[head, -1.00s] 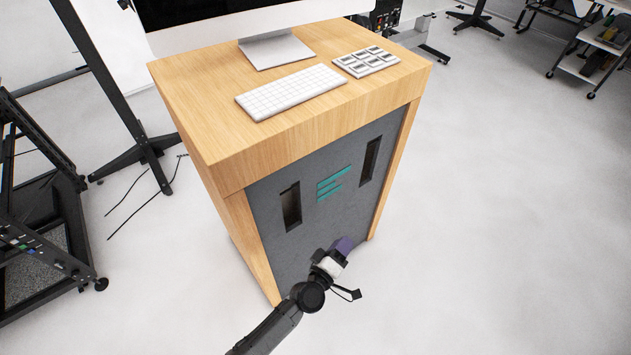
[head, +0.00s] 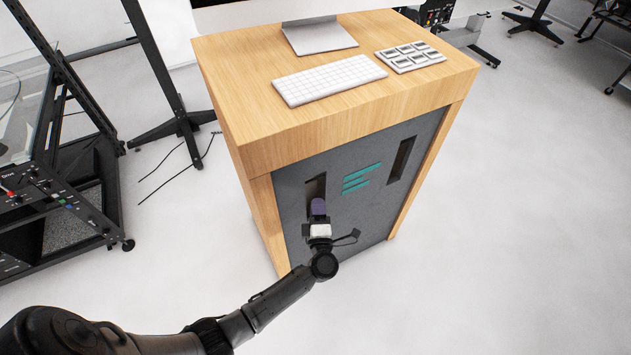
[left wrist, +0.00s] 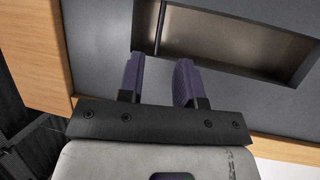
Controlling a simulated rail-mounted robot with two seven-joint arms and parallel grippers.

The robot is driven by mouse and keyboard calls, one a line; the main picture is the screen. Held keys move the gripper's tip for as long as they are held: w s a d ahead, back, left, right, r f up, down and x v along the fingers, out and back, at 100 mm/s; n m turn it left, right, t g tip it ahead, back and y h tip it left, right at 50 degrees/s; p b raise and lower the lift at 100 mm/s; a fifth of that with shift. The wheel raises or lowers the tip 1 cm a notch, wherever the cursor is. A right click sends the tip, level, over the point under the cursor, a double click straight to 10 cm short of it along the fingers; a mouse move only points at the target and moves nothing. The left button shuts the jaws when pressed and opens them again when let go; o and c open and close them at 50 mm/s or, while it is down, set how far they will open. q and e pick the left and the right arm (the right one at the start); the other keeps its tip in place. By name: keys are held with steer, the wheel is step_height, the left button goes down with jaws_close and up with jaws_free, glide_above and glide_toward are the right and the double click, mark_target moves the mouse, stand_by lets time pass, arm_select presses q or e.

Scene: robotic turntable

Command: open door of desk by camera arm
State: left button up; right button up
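The desk (head: 262,215) is a wooden cabinet with a grey front door panel (head: 370,212), which sits closed in its frame. The panel has a left recessed slot (head: 315,186), a right recessed slot (head: 400,160) and teal bars between them. My left gripper (head: 318,205) is in front of the lower end of the left slot. In the left wrist view its two purple fingers (left wrist: 158,75) are apart with nothing between them. The slot (left wrist: 235,45) shows just beyond the fingertips there; whether they touch the panel I cannot tell. My right gripper is not in view.
A monitor stand (head: 318,36), a white keyboard (head: 330,80) and a button pad (head: 410,57) are on the desktop. A black equipment rack (head: 65,225) stands at the left, beside a black stand (head: 180,125).

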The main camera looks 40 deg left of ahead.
arm_select(q)
steer(key=x, duration=0.8)
steer(key=shift+w+a+b, duration=0.2)
steer(key=shift+w+b, duration=0.05)
steer(key=shift+b, duration=0.1)
steer(key=shift+r, duration=0.1)
jaws_close()
